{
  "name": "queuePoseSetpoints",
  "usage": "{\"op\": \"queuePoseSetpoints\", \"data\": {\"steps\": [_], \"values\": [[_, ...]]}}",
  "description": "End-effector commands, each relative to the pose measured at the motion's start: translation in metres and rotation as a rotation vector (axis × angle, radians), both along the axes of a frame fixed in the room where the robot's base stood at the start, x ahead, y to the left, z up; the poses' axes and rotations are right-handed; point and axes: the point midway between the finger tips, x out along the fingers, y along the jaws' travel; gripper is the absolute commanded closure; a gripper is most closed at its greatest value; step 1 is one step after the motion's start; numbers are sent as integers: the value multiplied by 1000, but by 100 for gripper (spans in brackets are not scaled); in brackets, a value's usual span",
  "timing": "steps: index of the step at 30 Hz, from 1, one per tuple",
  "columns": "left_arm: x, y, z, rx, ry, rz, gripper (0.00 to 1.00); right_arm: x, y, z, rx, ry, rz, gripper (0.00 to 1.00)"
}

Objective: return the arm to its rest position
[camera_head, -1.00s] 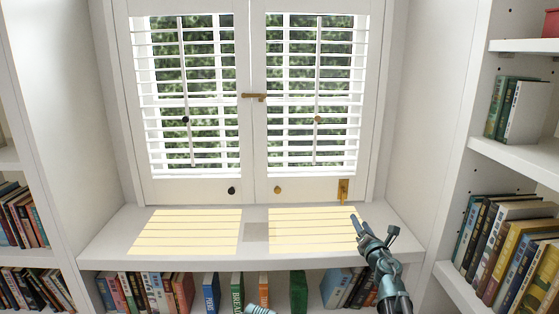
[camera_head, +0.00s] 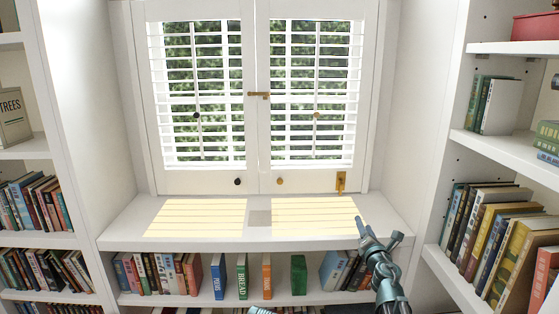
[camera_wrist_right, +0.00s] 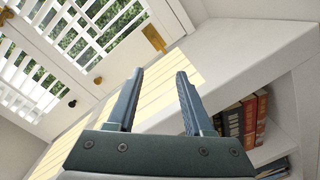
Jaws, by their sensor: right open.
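My right gripper (camera_head: 379,229) is in front of the right end of the white window sill (camera_head: 259,232) in the head view. Its jaws are apart with nothing between them. In the right wrist view the two fingers of the right gripper (camera_wrist_right: 160,73) stand apart, with the pale sill and its front edge beyond them. My left gripper does not show clearly; only a small teal piece of my own body shows at the bottom edge of the head view.
Closed white shutters (camera_head: 206,95) stand behind the sill, with a brass latch (camera_head: 341,182) at lower right. Books (camera_head: 507,235) fill the right shelves. More books, including a green one (camera_head: 242,276), stand below the sill. The sill top is clear.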

Motion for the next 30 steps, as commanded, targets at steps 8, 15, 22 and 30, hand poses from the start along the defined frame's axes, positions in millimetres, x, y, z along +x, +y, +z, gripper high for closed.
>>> {"op": "queuePoseSetpoints", "data": {"steps": [8, 15, 22, 30], "values": [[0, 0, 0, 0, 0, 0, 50, -11, 2, -3, 221, -5, -118, 49], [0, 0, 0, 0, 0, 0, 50, -35, 8, -27, 563, 27, -305, 49], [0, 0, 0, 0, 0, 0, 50, -103, 46, -105, 1078, 190, -655, 49], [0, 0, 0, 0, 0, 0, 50, -228, 133, -194, 1452, 520, -1155, 49]]}}
